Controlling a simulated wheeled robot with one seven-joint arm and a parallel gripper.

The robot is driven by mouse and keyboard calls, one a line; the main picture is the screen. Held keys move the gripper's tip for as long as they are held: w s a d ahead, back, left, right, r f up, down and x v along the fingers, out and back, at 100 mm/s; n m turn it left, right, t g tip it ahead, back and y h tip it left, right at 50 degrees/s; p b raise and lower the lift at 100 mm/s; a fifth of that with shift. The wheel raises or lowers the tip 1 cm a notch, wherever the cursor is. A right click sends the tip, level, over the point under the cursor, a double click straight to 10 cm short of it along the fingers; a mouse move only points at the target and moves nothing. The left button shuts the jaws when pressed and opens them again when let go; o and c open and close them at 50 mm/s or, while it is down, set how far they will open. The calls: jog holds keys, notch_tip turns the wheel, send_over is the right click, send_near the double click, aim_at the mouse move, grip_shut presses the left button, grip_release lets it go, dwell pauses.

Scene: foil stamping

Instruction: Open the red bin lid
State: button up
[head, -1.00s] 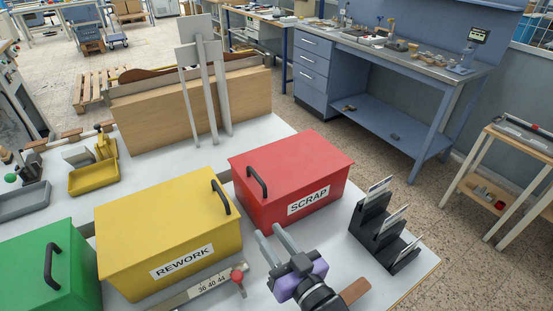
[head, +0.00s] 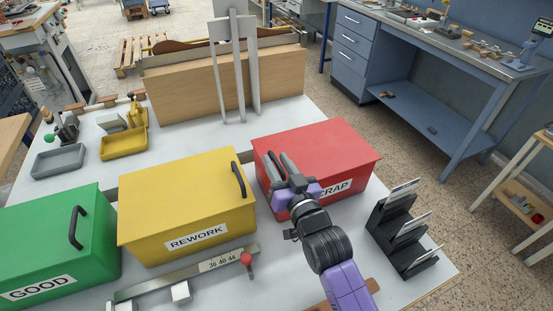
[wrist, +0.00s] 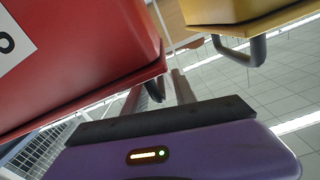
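The red bin (head: 350,158), labelled SCRAP, stands on the white table with its lid (head: 325,140) shut. My gripper (head: 281,163) is at the left end of the red lid. Its two grey fingers are apart, and in the wrist view the handle appears between them (wrist: 158,92). I cannot tell whether either finger touches it.
The yellow REWORK bin (head: 185,200) stands close on the left, with its black handle (head: 238,180) facing my gripper. The green GOOD bin (head: 60,235) is farther left. A black stepped rack (head: 400,235) stands right of the red bin. A ruler bar with a red knob (head: 246,259) lies in front.

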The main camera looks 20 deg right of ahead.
jog(key=shift+w, duration=0.35)
grip_shut()
jog(key=shift+a, duration=0.15)
dwell(1.1)
